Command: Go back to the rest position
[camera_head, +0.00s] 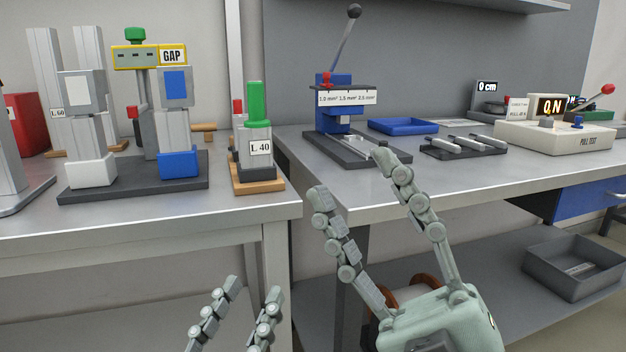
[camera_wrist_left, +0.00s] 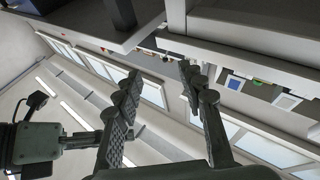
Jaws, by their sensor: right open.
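My left gripper (camera_head: 254,289) is low at the bottom of the head view, in front of the left bench. Its two fingers stand apart with nothing between them. It also shows in the left wrist view (camera_wrist_left: 162,72), with the fingers spread and empty. My right gripper (camera_head: 350,180) is larger in the head view, in front of the right bench's near corner. Its fingers are wide apart and empty, pointing up towards the crimping press. The rest of both arms is mostly out of view.
The left bench (camera_head: 235,211) carries a GAP gauge stand (camera_head: 145,55) and an L 40 block (camera_head: 257,145). The right bench (camera_head: 420,182) carries a blue lever press (camera_head: 338,100), a blue tray (camera_head: 403,126) and a pull tester (camera_head: 555,137). A grey bin (camera_head: 570,275) sits on the lower shelf.

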